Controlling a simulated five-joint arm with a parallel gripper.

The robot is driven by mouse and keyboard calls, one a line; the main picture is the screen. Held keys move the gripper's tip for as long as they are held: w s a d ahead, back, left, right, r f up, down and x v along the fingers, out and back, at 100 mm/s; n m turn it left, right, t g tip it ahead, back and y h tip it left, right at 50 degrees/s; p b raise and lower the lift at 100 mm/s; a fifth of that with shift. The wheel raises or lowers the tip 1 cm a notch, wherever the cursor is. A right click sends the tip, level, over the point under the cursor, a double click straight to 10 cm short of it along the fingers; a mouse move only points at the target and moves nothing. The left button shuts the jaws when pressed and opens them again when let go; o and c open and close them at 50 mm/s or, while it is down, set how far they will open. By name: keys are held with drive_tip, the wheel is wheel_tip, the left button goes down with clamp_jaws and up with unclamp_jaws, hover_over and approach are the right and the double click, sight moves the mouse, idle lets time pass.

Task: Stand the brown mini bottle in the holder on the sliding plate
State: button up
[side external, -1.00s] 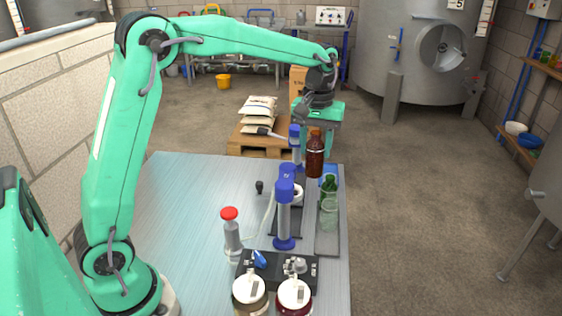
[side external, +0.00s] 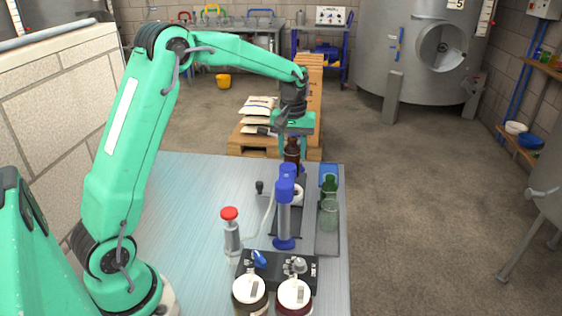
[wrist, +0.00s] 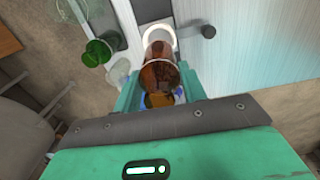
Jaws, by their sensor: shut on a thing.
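The brown mini bottle (side external: 292,148) is between the fingers of my gripper (side external: 292,140), which is shut on it. It looks about upright in the side view; its lower part is hidden by a blue-topped column. In the wrist view the brown bottle (wrist: 158,72) lies between both green fingers (wrist: 160,92). Its far end overlaps the white ring of the holder (wrist: 157,34). I cannot tell whether it is inside the ring or above it. In the side view the white holder (side external: 298,194) shows partly behind the column, on a dark plate (side external: 266,214) with a black knob.
Blue-topped columns (side external: 284,213) stand close in front of the holder. A green bottle (side external: 329,188) and a clear glass bottle (side external: 328,215) stand on a tray at the right. A red-topped device (side external: 231,232) and two lidded jars (side external: 294,297) are nearer. The table's left side is clear.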

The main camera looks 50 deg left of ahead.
drive_tip(key=shift+f, duration=0.25)
drive_tip(key=shift+f, duration=1.85)
drive_tip(key=shift+f, duration=1.8)
idle(1.8)
drive_tip(key=o, duration=1.6)
drive_tip(key=shift+r, duration=0.1)
drive_tip(key=shift+r, duration=2.9)
